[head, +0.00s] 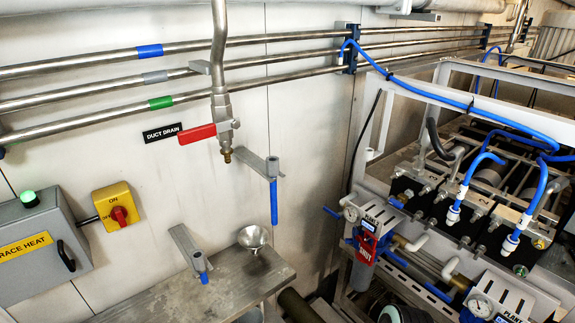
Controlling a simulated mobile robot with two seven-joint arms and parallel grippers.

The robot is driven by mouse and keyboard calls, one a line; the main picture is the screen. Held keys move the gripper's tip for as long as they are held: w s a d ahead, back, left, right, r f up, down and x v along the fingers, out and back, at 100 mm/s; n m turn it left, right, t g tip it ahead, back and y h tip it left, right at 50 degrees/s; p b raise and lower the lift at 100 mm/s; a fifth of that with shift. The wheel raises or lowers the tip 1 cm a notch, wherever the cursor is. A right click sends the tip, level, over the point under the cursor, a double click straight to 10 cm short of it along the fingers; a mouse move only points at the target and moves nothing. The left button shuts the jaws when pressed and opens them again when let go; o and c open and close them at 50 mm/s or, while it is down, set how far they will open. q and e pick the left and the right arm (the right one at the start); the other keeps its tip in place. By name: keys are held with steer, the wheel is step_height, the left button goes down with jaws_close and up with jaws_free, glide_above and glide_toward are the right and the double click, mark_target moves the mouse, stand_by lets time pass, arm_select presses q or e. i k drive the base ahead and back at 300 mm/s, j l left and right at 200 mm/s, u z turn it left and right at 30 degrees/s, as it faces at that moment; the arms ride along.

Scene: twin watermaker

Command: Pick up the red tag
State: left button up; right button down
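A red piece with white lettering (363,268) hangs at the front of the blue and white filter unit, at the lower middle right of the head view. It looks like the red tag, but its lettering is too small to read surely. A smaller red patch shows just above it, under a label reading PLANT (372,221). Neither of my grippers is in view, and nothing is seen touching the red piece.
A metal bench (190,300) with a small steel funnel (252,237) stands lower left. Grey brackets with blue parts (273,190) stick out nearby. A red-handled drain valve (197,134) hangs above. A pump frame with blue hoses (480,150) fills the right.

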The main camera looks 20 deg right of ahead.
mark_target(367, 253)
steer(key=z, duration=1.25)
